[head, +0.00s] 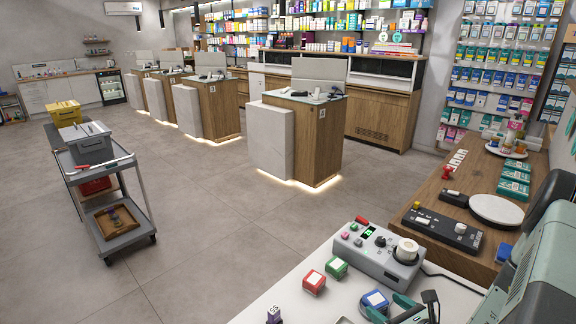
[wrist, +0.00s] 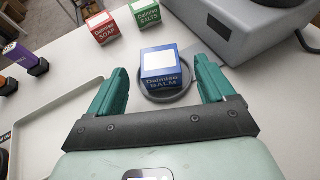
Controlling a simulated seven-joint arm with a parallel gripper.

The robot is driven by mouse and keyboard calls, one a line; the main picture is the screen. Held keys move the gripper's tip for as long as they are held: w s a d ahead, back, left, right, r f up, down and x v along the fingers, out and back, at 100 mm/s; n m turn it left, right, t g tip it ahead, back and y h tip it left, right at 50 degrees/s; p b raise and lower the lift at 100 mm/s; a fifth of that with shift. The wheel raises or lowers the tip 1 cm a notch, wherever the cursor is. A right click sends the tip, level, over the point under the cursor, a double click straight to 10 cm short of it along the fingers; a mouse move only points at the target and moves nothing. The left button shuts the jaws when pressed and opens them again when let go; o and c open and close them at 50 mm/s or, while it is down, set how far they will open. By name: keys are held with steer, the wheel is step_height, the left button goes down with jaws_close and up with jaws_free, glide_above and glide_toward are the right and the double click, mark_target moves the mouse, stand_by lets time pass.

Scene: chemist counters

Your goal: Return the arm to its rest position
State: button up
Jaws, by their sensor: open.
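My gripper (wrist: 162,75) has two teal fingers, which are open. In the wrist view a blue Dalmiso Balm box (wrist: 161,68) sits on a round grey disc (wrist: 186,95), between and just beyond the fingertips, with a gap on each side. In the head view my arm (head: 535,255) reaches in from the lower right, and the teal fingers are low over the white counter (head: 285,290) near the blue box (head: 375,300). The arm hides part of the counter there.
A red Soap box (wrist: 102,28) and a green Salts box (wrist: 145,13) stand behind the blue box. A grey device (head: 375,250) with buttons and a white roll stands close by. A wooden counter (head: 440,190) lies beyond.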

mark_target(377, 299)
steer(key=x, duration=0.3)
steer(key=shift+w+a, duration=0.15)
steer(key=shift+w, duration=0.2)
steer(key=shift+r, duration=0.35)
